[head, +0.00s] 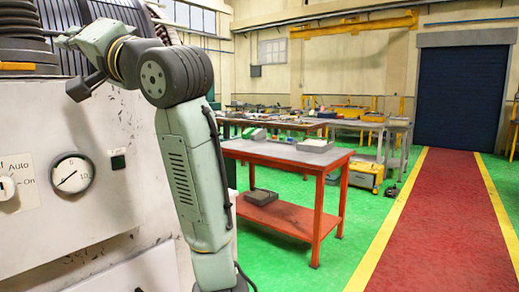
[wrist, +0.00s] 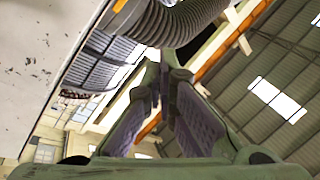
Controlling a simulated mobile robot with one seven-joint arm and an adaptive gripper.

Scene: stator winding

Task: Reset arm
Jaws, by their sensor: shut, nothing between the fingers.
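My gripper (wrist: 164,78) shows in the wrist view with its two dark fingers close together, pointing up the picture. It is shut and nothing is held between the fingers. A ribbed dark hose or bellows (wrist: 185,22) passes just beyond the fingertips; I cannot tell whether they touch it. In the head view my arm rises, bends at its top joint and reaches left, toward a stack of dark rings (head: 22,28) on the machine. The gripper's fingers are too small to make out clearly there.
A pale machine cabinet (head: 110,190) with a round gauge (head: 72,175) and a switch (head: 7,187) stands close on the left. A red-framed workbench (head: 285,153) is behind my arm. The red walkway (head: 440,220) at the right is clear.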

